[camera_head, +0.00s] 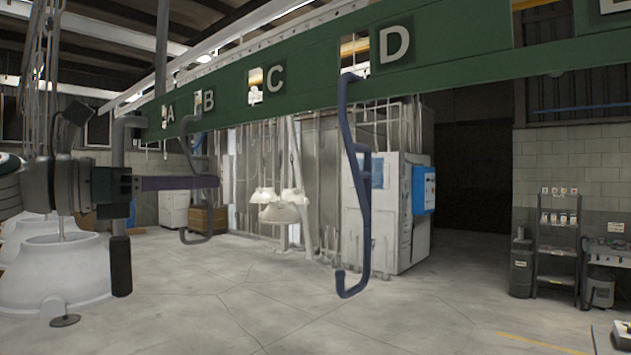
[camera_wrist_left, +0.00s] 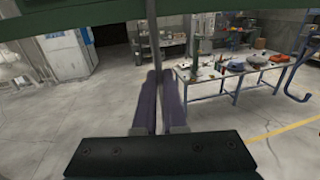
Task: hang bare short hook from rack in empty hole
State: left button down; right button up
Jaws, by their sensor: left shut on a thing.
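A short dark hook (camera_head: 184,234) hangs upright below the green rail near letter B, its open curve at the bottom. My left gripper (camera_head: 218,182) reaches in from the left, its purple fingers shut on the hook's shank. In the left wrist view the thin grey shank (camera_wrist_left: 156,45) stands between the fingertips (camera_wrist_left: 158,76). The green rail (camera_head: 310,75) has holes beside the letters A, B, C and D. The hole by C (camera_head: 255,92) looks empty. My right gripper is in neither view.
A long blue hook (camera_head: 360,205) hangs from the hole by D, right of my gripper. White hoods (camera_head: 280,206) hang farther back. A white cabinet (camera_head: 395,215) stands behind the blue hook. The left wrist view shows a worktable (camera_wrist_left: 228,85) with objects. The floor below is clear.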

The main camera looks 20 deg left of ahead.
pick_arm(q)
jog(key=c, duration=0.9)
grip_release()
jog(key=shift+s, duration=0.1)
jog(key=shift+s+a, duration=0.2)
jog(key=shift+s, duration=0.1)
jog(key=p+v, duration=0.1)
jog(key=v, duration=0.7)
jog(key=s+d+f+m+g, duration=0.3)
jog(key=d+f+m, duration=0.15)
jog(key=f, duration=0.25)
jog(key=s+d+f+m+g+y, duration=0.1)
jog(key=s+d+f+m+g, duration=0.15)
jog(key=d+f+m, duration=0.35)
jog(key=s+d+f+m+g, duration=0.3)
jog(key=f, duration=0.6)
jog(key=s+d+f+m+g+y, duration=0.1)
jog(key=s+d+f+m+y, duration=0.1)
jog(key=s+m, duration=0.2)
jog(key=s+d+f+m+g+y, duration=0.1)
jog(key=s+d+m+y, duration=0.1)
jog(key=m, duration=0.6)
jog(key=s+d+f+m+g+y+p, duration=0.1)
jog(key=s+d+f+m+y, duration=0.1)
jog(key=s+m, duration=0.4)
jog(key=shift+d+f+m+g+y, duration=0.35)
jog(key=shift+d+y, duration=0.15)
jog(key=shift+d, duration=0.2)
